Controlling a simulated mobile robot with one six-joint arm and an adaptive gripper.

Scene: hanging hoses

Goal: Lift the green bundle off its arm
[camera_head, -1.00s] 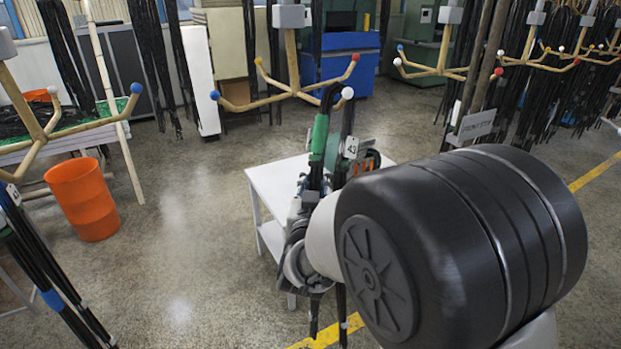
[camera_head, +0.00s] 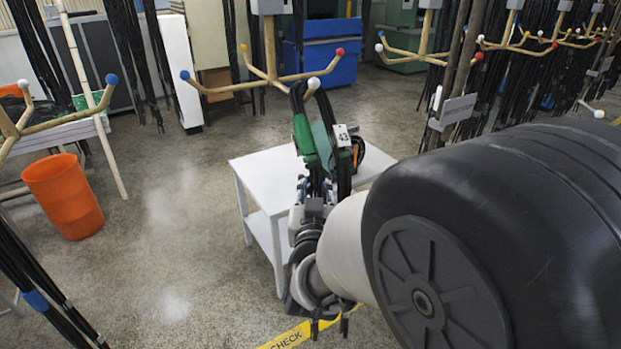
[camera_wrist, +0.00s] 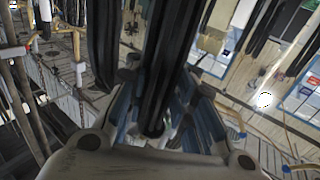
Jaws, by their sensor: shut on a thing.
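The green bundle (camera_head: 305,139) is a set of black hoses with a green wrap, near the middle of the head view. Its top loop reaches the white-tipped front arm (camera_head: 314,84) of a wooden hanger. I cannot tell whether the loop still rests on that arm. A white tag marked 43 (camera_head: 343,136) hangs beside it. My gripper (camera_head: 316,190) is below the green wrap, shut around the black hoses. In the wrist view the black hoses (camera_wrist: 160,70) run up between my gripper's fingers (camera_wrist: 155,120). My wrist partly hides the lower hoses.
A white table (camera_head: 262,178) stands behind my gripper. An orange bin (camera_head: 64,196) stands on the floor at left. Other hangers with black hoses stand at right and left. Open floor lies between the bin and the table.

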